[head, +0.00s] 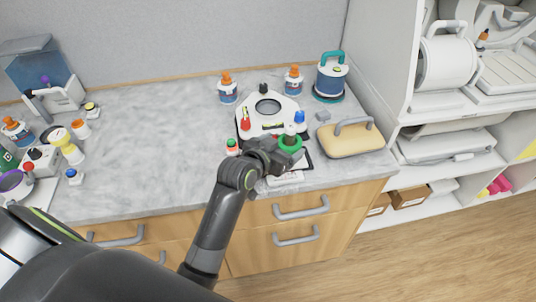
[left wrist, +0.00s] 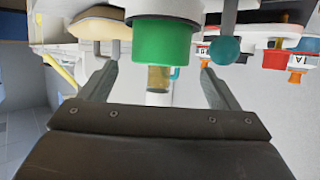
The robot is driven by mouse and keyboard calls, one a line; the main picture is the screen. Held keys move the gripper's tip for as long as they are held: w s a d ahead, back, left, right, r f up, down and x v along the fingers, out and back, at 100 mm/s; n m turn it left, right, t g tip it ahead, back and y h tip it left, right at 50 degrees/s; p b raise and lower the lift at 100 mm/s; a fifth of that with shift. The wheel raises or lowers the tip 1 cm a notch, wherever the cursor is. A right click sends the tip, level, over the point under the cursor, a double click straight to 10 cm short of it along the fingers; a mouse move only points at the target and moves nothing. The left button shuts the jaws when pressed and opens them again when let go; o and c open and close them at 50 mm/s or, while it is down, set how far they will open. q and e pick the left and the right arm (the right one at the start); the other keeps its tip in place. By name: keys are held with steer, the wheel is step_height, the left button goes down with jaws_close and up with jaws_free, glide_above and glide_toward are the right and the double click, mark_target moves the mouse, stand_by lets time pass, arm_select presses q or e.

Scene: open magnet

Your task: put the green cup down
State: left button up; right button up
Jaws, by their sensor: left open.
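The green cup (head: 290,143) stands near the front of the grey counter, just in front of a white device (head: 270,110). It shows in the left wrist view (left wrist: 162,42) as a green body with a white part above it in the picture. My left gripper (head: 279,153) is beside the cup in the head view, its jaws partly hidden by its own body. In the left wrist view its two fingers (left wrist: 160,85) are spread apart, with the cup showing in the gap beyond them. I cannot tell whether a finger touches it. My right gripper is not in view.
A tan block with a grey handle (head: 349,138) lies right of the cup. A small bottle with a red-and-green top (head: 232,147) stands left. White-and-blue bottles with orange caps (head: 228,90) and a teal-handled canister (head: 330,76) stand behind. The counter's left middle (head: 155,130) is clear.

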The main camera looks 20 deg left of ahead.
arm_select(q)
steer(key=v, duration=0.7)
steer(key=shift+s+r+b, duration=0.2)
steer(key=shift+s+b, duration=0.15)
steer(key=shift+a, duration=0.1)
steer(key=s+a+f+n+g+y, duration=0.1)
steer(key=s+a+f+g, duration=0.25)
steer(key=s, duration=0.45)
steer(key=s+a+f+n+g+y, duration=0.1)
steer(key=s+a+f+g+y, duration=0.15)
steer(key=s+f, duration=0.45)
steer(key=s+a+f+n+g+y, duration=0.1)
steer(key=s+a+f+g, duration=0.25)
steer(key=s, duration=0.65)
step_height(320, 180, down, 25)
steer(key=s+a+g, duration=0.1)
steer(key=a+g, duration=0.1)
steer(key=a, duration=0.1)
steer(key=s+d+f, duration=0.1)
steer(key=s+f, duration=1.4)
steer(key=shift+d+g+h, duration=0.3)
steer(key=shift+g+h, duration=0.05)
steer(key=shift+h, duration=0.1)
